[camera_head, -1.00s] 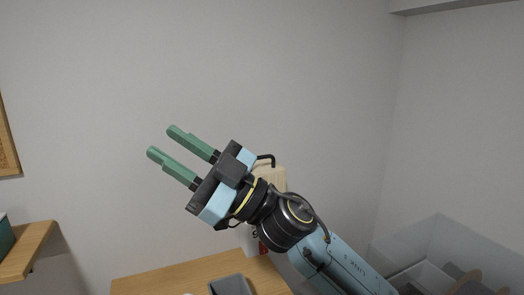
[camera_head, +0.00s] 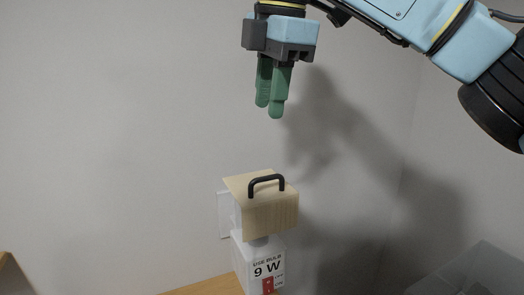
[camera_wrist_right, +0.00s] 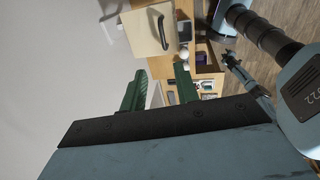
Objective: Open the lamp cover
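The lamp cover (camera_head: 270,215) is a pale wooden box-like lid with a black arched handle (camera_head: 267,180) on top. It sits over a white lamp body (camera_head: 244,250), beside the wall, and looks closed. In the right wrist view the cover (camera_wrist_right: 146,32) and its handle (camera_wrist_right: 163,32) show beyond the fingers. My right gripper (camera_head: 269,109) hangs above the cover with its green fingers pointing down, clear of the handle. In the right wrist view its fingers are apart with nothing between them.
The lamp's front reads "USE BULB 9 W". It stands on a wooden table (camera_head: 205,288). Close behind is a grey wall. A transparent bin (camera_head: 480,268) is at the lower right. The right wrist view shows several small items on the wooden surface.

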